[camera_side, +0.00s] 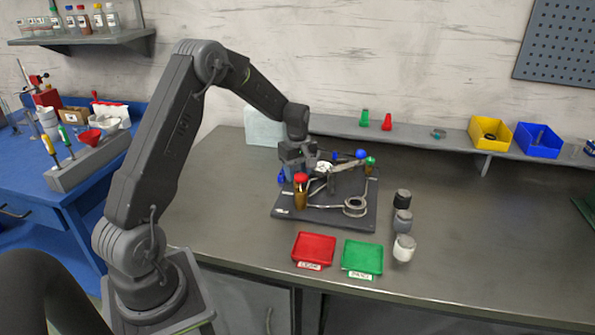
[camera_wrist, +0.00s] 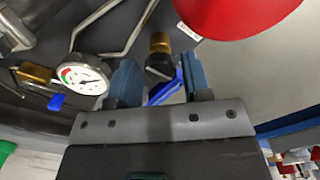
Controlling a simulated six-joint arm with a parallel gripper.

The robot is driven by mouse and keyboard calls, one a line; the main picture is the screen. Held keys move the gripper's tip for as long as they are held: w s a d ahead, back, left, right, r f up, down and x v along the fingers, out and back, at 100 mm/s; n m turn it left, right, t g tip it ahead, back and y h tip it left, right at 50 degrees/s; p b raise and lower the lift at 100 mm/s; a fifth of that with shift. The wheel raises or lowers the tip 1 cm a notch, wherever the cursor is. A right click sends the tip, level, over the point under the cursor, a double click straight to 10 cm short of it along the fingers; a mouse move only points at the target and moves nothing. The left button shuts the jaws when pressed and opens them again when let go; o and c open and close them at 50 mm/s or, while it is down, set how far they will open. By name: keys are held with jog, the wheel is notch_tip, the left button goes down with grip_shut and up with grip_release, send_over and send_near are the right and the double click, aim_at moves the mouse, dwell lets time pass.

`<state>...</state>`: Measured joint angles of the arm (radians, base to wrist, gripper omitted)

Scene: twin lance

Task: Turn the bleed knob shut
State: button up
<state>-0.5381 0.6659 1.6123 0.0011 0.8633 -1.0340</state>
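The valve board (camera_side: 330,218) lies on the bench with pipework and a round gauge, seen in the wrist view (camera_wrist: 82,78). My gripper (camera_wrist: 160,80) is over the board's back left. Its two fingers are apart, on either side of a blue handle (camera_wrist: 165,90) below a brass fitting (camera_wrist: 159,42). The handle is near the right finger; a gap shows at the left finger. I cannot tell whether they touch it. A blue part (camera_side: 281,177) shows at the board's left edge in the side view. No label confirms which part is the bleed knob.
A red-topped brown cylinder (camera_side: 301,190) stands close by; its red top (camera_wrist: 235,12) looms in the wrist view. Blue (camera_side: 361,154) and green (camera_side: 370,161) knobs are at the back right.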

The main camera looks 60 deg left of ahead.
jog(key=c, duration=0.6)
jog(key=shift+c, duration=0.2)
jog(key=m, duration=0.4)
jog(key=shift+m, duration=0.3)
jog(key=m, duration=0.4)
jog(key=shift+m, duration=0.3)
jog(key=m, duration=0.4)
jog(key=shift+m, duration=2.4)
